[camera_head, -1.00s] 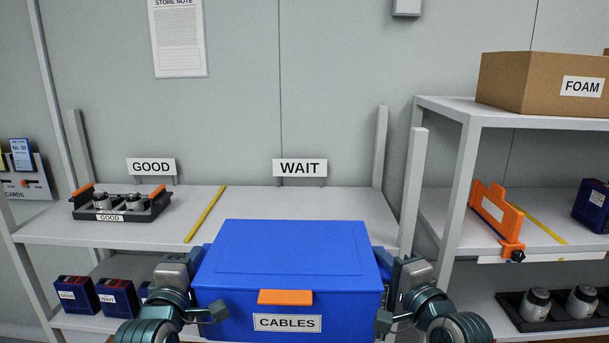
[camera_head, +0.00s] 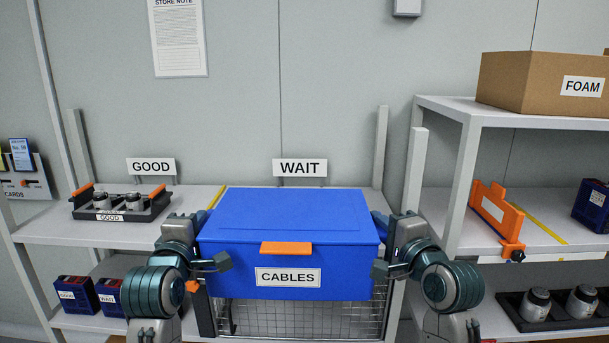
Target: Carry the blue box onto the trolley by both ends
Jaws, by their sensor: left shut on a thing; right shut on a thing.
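The blue box (camera_head: 290,218), with an orange latch and a CABLES label, is held level in the middle of the camera_head view. My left gripper (camera_head: 208,245) is shut on its left end and my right gripper (camera_head: 388,245) is shut on its right end. The finger contact at both ends is partly hidden by the grippers. A wire-mesh frame (camera_head: 300,320), perhaps part of the trolley, shows below the box. Whether the box touches it cannot be told.
Behind the box is a shelf (camera_head: 60,229) with GOOD and WAIT signs, a yellow strip and a black tray (camera_head: 120,213) of parts. A right-hand rack (camera_head: 447,107) carries a FOAM carton (camera_head: 540,82) and an orange clamp (camera_head: 497,214). Blue bins (camera_head: 77,292) sit lower left.

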